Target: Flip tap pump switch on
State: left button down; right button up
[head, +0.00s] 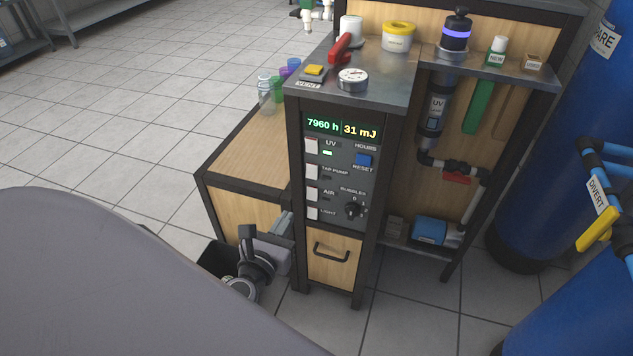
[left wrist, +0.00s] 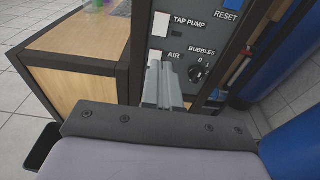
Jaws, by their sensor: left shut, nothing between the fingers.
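The tap pump switch (head: 311,172) is a white rocker on the grey control panel, left of its TAP PUMP label. The small indicator beside it looks dark. In the left wrist view the switch (left wrist: 161,24) shows at the top, above the white AIR switch (left wrist: 156,52). My left gripper (head: 286,222) is shut and empty, at the left edge of the cabinet, lower than the tap pump switch. In the left wrist view its fingertips (left wrist: 166,68) are together and point towards the panel, just below the AIR switch. I cannot tell whether they touch anything.
The UV switch (head: 311,146) sits above, with a lit green indicator. The light switch (head: 312,213), bubbles knob (head: 352,210) and blue reset button (head: 363,160) share the panel. A wooden side cabinet (head: 240,160) stands at the left. Blue tanks (head: 560,180) stand at the right.

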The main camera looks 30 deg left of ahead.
pick_arm(q)
jog(key=shift+s, duration=0.1)
jog(key=b, duration=0.2)
send_near(311, 177)
jog(key=x, duration=0.7)
jog(key=shift+p, duration=0.3)
